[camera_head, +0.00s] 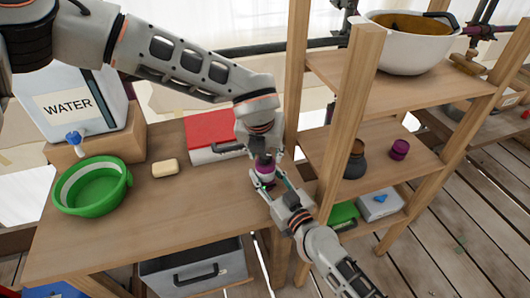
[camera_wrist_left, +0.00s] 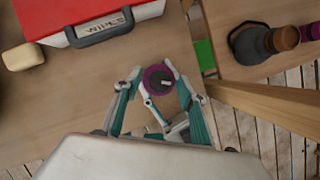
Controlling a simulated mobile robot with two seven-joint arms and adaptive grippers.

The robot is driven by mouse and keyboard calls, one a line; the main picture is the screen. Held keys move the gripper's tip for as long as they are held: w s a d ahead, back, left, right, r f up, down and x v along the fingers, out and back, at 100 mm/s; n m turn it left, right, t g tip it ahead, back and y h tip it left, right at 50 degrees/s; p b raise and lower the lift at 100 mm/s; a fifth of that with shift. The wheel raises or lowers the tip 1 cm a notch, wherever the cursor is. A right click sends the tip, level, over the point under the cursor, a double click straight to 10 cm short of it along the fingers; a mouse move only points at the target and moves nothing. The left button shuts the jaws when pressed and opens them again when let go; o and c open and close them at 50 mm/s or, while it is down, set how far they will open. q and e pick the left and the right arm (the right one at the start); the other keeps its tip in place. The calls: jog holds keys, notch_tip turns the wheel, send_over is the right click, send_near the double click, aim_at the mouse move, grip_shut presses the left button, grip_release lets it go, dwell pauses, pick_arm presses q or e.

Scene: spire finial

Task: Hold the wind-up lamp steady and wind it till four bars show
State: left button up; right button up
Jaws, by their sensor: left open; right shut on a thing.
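The wind-up lamp (camera_head: 265,166) stands near the right end of the wooden table, purple and pale in the head view and mostly hidden by my grippers. From above, in the left wrist view, the lamp (camera_wrist_left: 152,85) shows a purple ring and a dark top with a small pale piece. My left gripper (camera_wrist_left: 155,82) is open, its teal fingers either side of the lamp's top; I cannot tell whether they touch it. It also shows above the lamp in the head view (camera_head: 263,155). My right gripper (camera_head: 264,184) is shut on the lamp lower down. No bars are readable.
A red-lidded box (camera_head: 212,132) lies behind the lamp. A pale soap-like block (camera_head: 165,168), a green basin (camera_head: 92,186) and a water container (camera_head: 75,100) stand left. A wooden shelf post (camera_head: 348,120) rises close on the right. The table's front middle is clear.

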pick_arm(q)
jog(key=c, duration=1.1)
jog(key=shift+m, duration=0.4)
jog(key=m+g+h, duration=0.1)
jog(key=m+h, duration=0.1)
jog(key=m, duration=0.2)
jog(key=shift+a+m, duration=0.15)
jog(key=shift+m, duration=0.15)
jog(key=m+g, duration=0.1)
jog(key=m, duration=0.1)
jog(key=m+h, duration=0.1)
jog(key=m, duration=0.2)
jog(key=shift+w+a+g, duration=0.1)
jog(key=shift+w+g, duration=0.05)
jog(key=shift+g, duration=0.25)
jog(key=m+g, duration=0.1)
jog(key=m, duration=0.2)
jog(key=m+g, duration=0.1)
jog(key=m, duration=0.2)
jog(key=shift+w+m+h, duration=0.2)
jog(key=shift+m+h, duration=0.1)
jog(key=shift+m, duration=0.1)
jog(key=m+g, duration=0.1)
jog(key=m, duration=0.2)
jog(key=m+g+y, duration=0.1)
jog(key=m, duration=0.2)
jog(key=shift+w+m+g, duration=0.15)
jog(key=shift+m+g, duration=0.15)
